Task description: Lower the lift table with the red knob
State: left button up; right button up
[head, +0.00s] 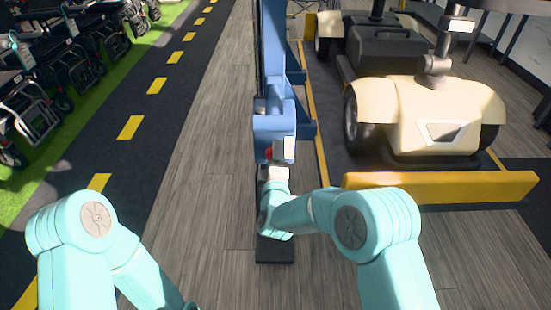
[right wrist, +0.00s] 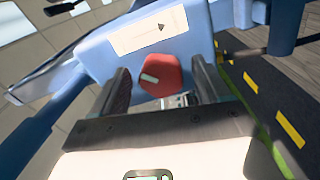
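The red knob (right wrist: 161,75) sits on the face of the blue lift unit (right wrist: 92,50), below a white label with a black arrow. In the right wrist view my right gripper (right wrist: 163,85) is open, with one finger on each side of the knob and gaps showing. In the head view the knob (head: 269,153) is a small red patch beside my right gripper. The lift table (head: 335,140) carries a cream scooter (head: 430,110). My left arm shows at the lower left of the head view, but its gripper is out of view.
A yellow ramp edge (head: 440,187) runs along the front of the lift table. A black base plate (head: 275,250) lies on the wood floor below the blue post (head: 272,50). Several dark folded mobility devices (head: 75,50) stand on green flooring at the left.

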jog(key=s+p, duration=0.1)
jog(key=s, duration=1.5)
jog(key=shift+s+p, duration=0.2)
jog(key=shift+p, duration=0.1)
